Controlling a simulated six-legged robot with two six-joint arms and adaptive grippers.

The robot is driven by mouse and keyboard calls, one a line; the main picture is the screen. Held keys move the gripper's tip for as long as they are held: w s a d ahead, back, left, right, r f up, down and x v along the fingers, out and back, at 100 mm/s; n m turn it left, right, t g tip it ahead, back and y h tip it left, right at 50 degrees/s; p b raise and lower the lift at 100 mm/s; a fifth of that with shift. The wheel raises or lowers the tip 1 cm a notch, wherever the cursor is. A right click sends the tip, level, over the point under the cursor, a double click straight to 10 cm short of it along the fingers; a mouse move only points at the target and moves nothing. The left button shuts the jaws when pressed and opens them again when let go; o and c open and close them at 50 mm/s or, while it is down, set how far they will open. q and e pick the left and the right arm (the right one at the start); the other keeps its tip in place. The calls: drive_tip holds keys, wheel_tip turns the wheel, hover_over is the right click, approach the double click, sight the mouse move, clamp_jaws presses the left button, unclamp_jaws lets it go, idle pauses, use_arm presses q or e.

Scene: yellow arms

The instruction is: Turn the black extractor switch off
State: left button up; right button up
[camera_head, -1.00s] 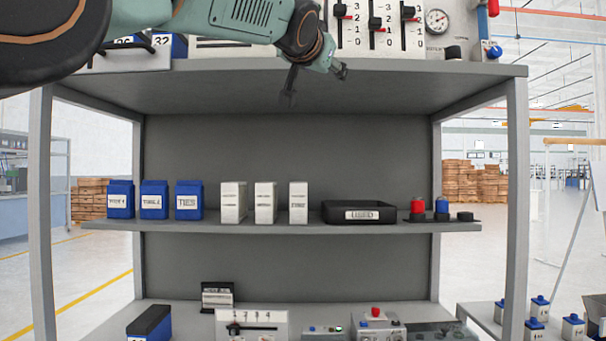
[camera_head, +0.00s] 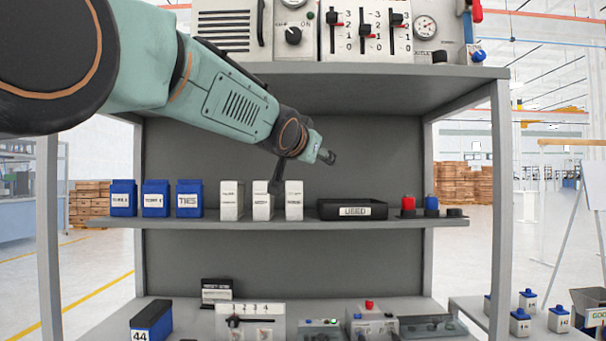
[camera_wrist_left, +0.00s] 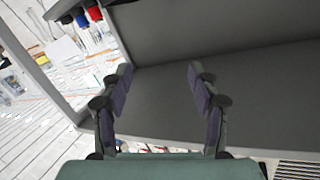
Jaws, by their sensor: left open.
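A black rotary knob (camera_head: 293,35) sits on a pale panel (camera_head: 284,13) on the top shelf, with ON printed to its right. It looks like the extractor switch, but I cannot read any extractor label. My left gripper (camera_head: 302,172) is well below the knob, in front of the middle shelf and its white boxes. In the left wrist view the gripper (camera_wrist_left: 160,76) is open, its two fingers apart with nothing between them. The knob is not visible in that view. My right gripper is not in view.
A vented panel (camera_head: 226,30) stands left of the knob and a slider panel (camera_head: 366,30) right of it. The middle shelf (camera_head: 300,226) holds blue boxes (camera_head: 155,198), white boxes (camera_head: 232,201) and a black tray (camera_head: 352,209). A lever box (camera_head: 250,321) stands below.

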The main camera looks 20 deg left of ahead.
use_arm(q)
drive_tip(key=s+f+n+g, duration=0.15)
drive_tip(key=s+f, duration=0.25)
drive_tip(key=f, duration=1.1)
drive_tip(key=s+f+g, duration=0.2)
drive_tip(key=s+f, duration=0.2)
drive_tip(key=f, duration=1.2)
drive_tip(key=s+f+n+g, duration=0.1)
drive_tip(key=s+f+g, duration=0.15)
drive_tip(key=f, duration=1.25)
drive_tip(key=s+f+g+b, duration=0.1)
drive_tip(key=s+f+g, duration=0.4)
drive_tip(key=s+f, duration=1.45)
drive_tip(key=s+f+g, duration=0.2)
drive_tip(key=s+f, duration=0.2)
drive_tip(key=s, duration=0.8)
drive_tip(key=s+a+f+n+g+b, duration=0.1)
drive_tip(key=s+f+g, duration=0.2)
drive_tip(key=s, duration=0.9)
wheel_tip(320, 180, down, 2)
drive_tip(key=shift+g, duration=0.3)
